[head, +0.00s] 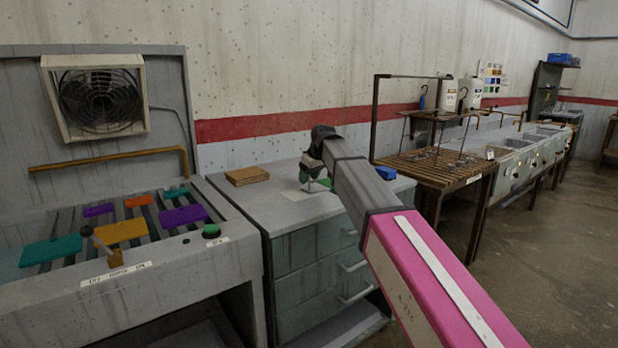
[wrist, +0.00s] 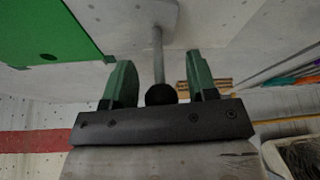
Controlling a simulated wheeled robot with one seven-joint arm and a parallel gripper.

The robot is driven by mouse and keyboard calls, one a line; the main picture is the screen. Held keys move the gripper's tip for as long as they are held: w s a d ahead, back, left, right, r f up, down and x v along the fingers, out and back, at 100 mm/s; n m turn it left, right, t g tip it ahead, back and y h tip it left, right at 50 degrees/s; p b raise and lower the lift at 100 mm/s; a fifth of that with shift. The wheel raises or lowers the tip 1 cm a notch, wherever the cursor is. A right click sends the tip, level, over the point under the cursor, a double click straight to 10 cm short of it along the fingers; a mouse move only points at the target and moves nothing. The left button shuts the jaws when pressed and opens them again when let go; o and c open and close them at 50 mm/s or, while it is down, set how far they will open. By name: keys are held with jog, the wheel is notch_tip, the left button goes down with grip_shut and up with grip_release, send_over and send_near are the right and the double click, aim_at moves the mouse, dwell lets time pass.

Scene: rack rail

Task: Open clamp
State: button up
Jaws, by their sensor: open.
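In the wrist view, a thin grey rod with a black ball knob (wrist: 160,95) runs from a light grey plate (wrist: 140,12). It looks like the clamp's lever; the rest of the clamp cannot be made out. My gripper (wrist: 162,82) has its two green fingers apart, one on each side of the rod and knob. Gaps show on both sides, so neither finger seems to touch it. In the head view my gripper (head: 316,180) is over the grey cabinet top (head: 300,212), and my arm hides part of that spot.
A green panel (wrist: 52,28) is close by at the wrist view's upper left. A brown stack (head: 247,176) and a blue box (head: 386,173) are on the cabinet. A bench with coloured plates (head: 122,231) stands left; a wooden rack table (head: 435,170) stands right.

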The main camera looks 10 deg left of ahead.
jog(key=shift+f, duration=0.1)
grip_shut()
jog(key=s+a, duration=0.4)
jog(key=shift+s, duration=0.35)
grip_release()
jog(key=v, duration=1.1)
jog(key=shift+w, duration=0.1)
